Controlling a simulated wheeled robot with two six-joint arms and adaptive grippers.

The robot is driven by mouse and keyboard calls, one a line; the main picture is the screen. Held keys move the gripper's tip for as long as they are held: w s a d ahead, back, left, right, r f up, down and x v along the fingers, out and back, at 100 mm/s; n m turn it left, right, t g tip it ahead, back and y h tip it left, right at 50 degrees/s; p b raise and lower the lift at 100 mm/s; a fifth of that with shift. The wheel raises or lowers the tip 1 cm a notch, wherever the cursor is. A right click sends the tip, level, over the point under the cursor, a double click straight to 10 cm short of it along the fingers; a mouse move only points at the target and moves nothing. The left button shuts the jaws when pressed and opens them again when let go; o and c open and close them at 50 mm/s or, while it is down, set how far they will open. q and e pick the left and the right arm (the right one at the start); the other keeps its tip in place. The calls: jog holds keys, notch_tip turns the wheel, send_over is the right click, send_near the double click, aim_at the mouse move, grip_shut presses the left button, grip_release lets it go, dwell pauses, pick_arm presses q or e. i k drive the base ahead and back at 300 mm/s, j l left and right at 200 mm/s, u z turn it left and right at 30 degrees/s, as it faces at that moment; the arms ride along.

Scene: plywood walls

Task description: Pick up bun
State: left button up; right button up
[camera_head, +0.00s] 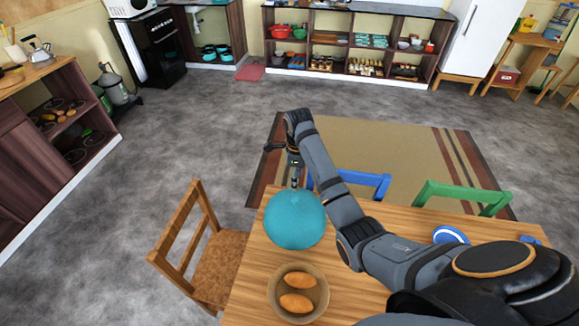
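Two brown, elongated buns (299,280) lie in a round tan bowl (273,301) on the wooden table (255,270), near the bottom of the head view. My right gripper (294,184) points down above the table's far left part, beyond the bowl. It appears shut on the top edge of a round teal dish or lid (295,222), which hangs from it and overlaps the table edge in the picture. The fingertips are small and partly hidden by the teal thing. My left gripper is out of view.
A wooden chair (225,265) stands left of the table. A blue chair (370,180) and a green chair (460,192) stand at its far side. A blue and white round item (450,235) lies beyond my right arm. Shelves (350,40) line the back wall.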

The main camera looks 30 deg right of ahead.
aim_at(296, 303)
jog(key=k+j, duration=0.5)
jog(key=k, duration=0.2)
jog(key=k+j, duration=0.5)
jog(key=k, duration=0.15)
